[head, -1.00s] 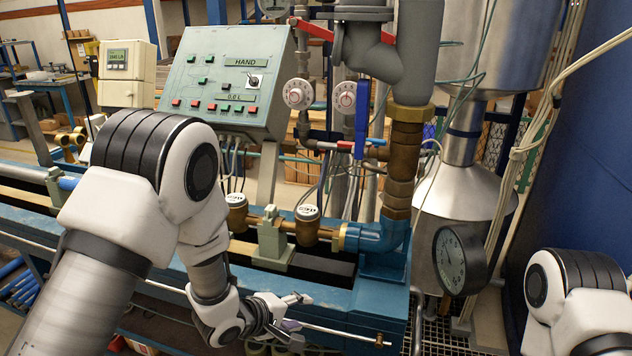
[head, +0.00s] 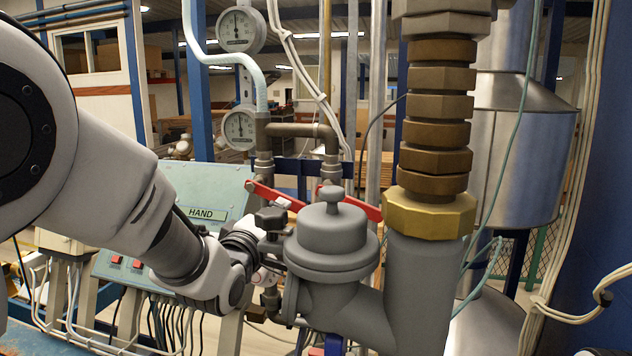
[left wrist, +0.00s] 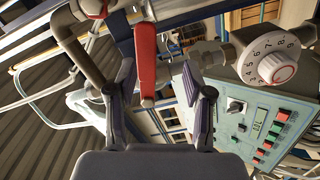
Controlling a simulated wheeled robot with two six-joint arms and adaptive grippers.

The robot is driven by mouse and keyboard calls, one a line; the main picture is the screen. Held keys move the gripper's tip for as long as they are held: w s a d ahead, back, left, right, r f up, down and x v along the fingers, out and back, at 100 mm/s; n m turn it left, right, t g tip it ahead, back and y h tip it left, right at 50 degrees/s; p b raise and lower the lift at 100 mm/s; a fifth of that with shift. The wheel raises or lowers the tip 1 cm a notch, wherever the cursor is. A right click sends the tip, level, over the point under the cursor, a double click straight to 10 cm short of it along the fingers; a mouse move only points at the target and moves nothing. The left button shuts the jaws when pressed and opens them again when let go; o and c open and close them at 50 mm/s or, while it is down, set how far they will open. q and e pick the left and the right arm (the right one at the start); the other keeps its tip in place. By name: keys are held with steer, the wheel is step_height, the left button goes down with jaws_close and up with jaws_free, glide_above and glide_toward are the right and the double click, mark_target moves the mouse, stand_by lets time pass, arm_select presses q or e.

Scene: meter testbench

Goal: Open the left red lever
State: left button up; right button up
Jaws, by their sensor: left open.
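The left red lever (head: 272,194) slants down to the right from a pipe fitting in the head view. In the left wrist view the red lever (left wrist: 145,62) lies between the two fingers, closer to the left-hand finger. Contact with it cannot be made out. My left gripper (head: 272,234) is just below the lever in the head view, partly hidden behind the grey valve body. The left wrist view shows the gripper (left wrist: 160,72) open with its fingers wide apart. A second red lever (head: 366,210) shows to the right. My right gripper is not in view.
The domed grey valve body (head: 333,240) stands close to the gripper's right, beside a thick brass-ringed pipe (head: 433,130). Two gauges (head: 240,128) hang above the levers. The green control panel (head: 215,190) is behind my left arm. A numbered dial (left wrist: 270,62) sits right of the fingers.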

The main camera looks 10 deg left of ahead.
mark_target(286, 196)
arm_select(q)
steer(key=w+r+p, duration=0.1)
steer(key=w+p, duration=0.3)
steer(key=w, duration=0.2)
steer(key=shift+d, duration=0.25)
steer(key=shift+s+r, duration=0.3)
steer(key=c, duration=0.3)
steer(key=shift+s+r, duration=0.15)
jaws_close()
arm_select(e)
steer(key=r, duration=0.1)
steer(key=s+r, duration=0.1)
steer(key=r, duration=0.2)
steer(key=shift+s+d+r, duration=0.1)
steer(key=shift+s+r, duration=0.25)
